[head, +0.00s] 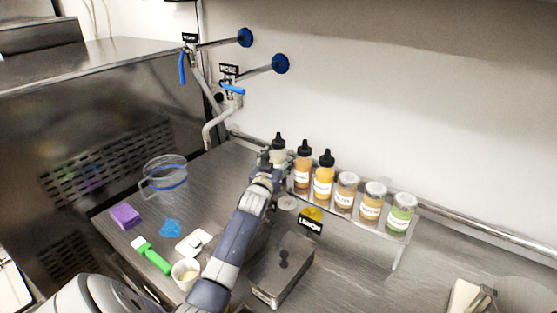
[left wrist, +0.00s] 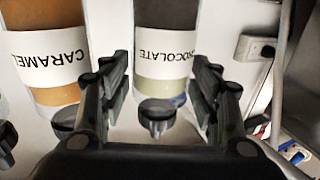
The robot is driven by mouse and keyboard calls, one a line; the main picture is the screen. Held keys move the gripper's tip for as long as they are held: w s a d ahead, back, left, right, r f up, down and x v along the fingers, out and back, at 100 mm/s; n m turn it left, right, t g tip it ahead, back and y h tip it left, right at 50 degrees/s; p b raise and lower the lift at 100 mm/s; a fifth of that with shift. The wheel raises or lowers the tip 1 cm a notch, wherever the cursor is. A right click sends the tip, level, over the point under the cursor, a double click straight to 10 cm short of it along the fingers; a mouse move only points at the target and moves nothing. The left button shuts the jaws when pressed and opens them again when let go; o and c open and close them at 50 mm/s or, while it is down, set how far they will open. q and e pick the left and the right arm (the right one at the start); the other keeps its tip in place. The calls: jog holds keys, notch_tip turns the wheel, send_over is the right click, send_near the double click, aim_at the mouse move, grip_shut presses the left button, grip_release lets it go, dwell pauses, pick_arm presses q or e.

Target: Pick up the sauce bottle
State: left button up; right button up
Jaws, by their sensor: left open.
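The sauce bottles stand in a row on a steel rail shelf at the wall. The leftmost one (head: 279,143) has a black nozzle cap; my gripper partly hides its lower part. In the left wrist view, which appears upside down, a bottle with a white label reading "CHOCOLATE" (left wrist: 165,65) is between my finger pads. My left gripper (left wrist: 163,78) is open, with a finger on each side of that bottle and small gaps visible. In the head view, the left gripper (head: 268,172) is at the leftmost bottle. My right gripper is not in view.
A "CARAMEL" bottle (left wrist: 45,55) stands close beside the left gripper; it shows in the head view too (head: 303,165). More bottles and lidded jars (head: 373,201) continue right. A steel lidded container (head: 280,270), clear jug (head: 165,178) and white cup (head: 185,272) are on the counter.

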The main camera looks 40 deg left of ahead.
aim_at(277, 150)
pick_arm(q)
jog(key=c, duration=0.8)
jog(key=shift+r, duration=0.1)
jog(key=shift+c, duration=0.2)
jog(key=shift+r, duration=0.1)
jog(key=shift+r, duration=0.25)
notch_tip(277, 150, up, 3)
jog(key=shift+s+d+f+b, duration=0.15)
jog(key=shift+f+b, duration=0.05)
jog(key=shift+b, duration=0.65)
jog(key=d+r+b+v, duration=0.1)
jog(key=b+v, duration=0.2)
jog(key=v, duration=1.2)
jog(key=shift+r, duration=0.35)
jog(key=shift+d, duration=0.1)
